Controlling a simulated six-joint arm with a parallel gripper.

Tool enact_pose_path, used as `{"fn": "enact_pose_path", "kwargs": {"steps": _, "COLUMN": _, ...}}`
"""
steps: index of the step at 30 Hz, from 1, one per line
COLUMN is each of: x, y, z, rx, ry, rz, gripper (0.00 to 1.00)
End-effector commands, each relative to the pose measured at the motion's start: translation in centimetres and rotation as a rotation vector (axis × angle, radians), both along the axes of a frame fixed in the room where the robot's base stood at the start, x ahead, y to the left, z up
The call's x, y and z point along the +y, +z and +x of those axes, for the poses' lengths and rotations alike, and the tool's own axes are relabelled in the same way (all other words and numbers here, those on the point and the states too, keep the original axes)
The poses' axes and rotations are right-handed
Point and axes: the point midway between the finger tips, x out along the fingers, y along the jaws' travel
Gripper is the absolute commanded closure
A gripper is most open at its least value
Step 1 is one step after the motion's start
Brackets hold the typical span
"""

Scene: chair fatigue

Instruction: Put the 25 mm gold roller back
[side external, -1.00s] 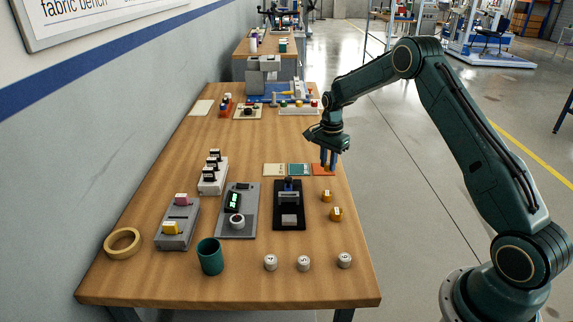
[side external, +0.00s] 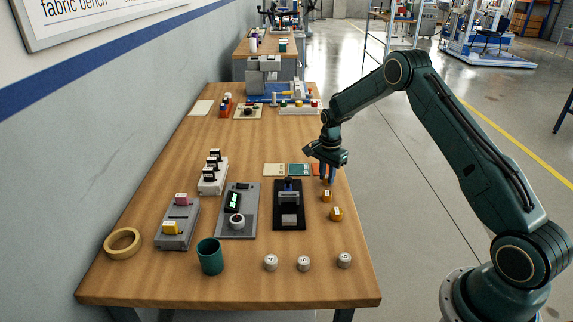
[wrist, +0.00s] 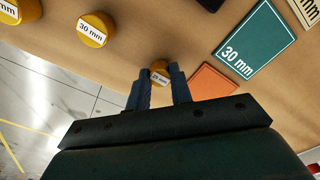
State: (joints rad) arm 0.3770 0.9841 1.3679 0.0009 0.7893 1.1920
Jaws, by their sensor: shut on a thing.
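My gripper (side external: 327,179) is low over the right edge of the bench, between the orange card (side external: 317,168) and two gold rollers (side external: 326,196) (side external: 337,214). In the wrist view its two blue fingers (wrist: 159,88) are shut on a small gold roller (wrist: 160,67); its small label seems to read 25 mm. The side view hides this roller, and I cannot tell whether it touches the bench. One free gold roller (wrist: 95,29) is labelled 30 mm; the other's label is cut off at the wrist view's corner. The orange card (wrist: 213,84) is beside the right finger.
A teal card (side external: 298,170) marked 30 mm and a beige card (side external: 274,170) lie left of the orange one. A black fixture (side external: 289,222) stands nearer. Several white round pieces (side external: 304,263) and a teal cup (side external: 210,256) are near the front edge.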

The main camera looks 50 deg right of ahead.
Motion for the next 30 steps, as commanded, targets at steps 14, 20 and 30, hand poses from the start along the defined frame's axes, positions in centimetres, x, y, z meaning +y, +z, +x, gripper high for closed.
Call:
{"fn": "enact_pose_path", "kwargs": {"steps": 14, "x": 0.0, "y": -0.2, "z": 0.0, "rx": 0.0, "ry": 0.0, "rz": 0.0, "gripper": 0.57}}
{"fn": "enact_pose_path", "kwargs": {"steps": 20, "x": 0.0, "y": -0.2, "z": 0.0, "rx": 0.0, "ry": 0.0, "rz": 0.0, "gripper": 0.57}}
{"fn": "enact_pose_path", "kwargs": {"steps": 30, "x": 0.0, "y": 2.0, "z": 0.1, "rx": -0.002, "ry": 0.0, "rz": -0.001, "gripper": 0.57}}
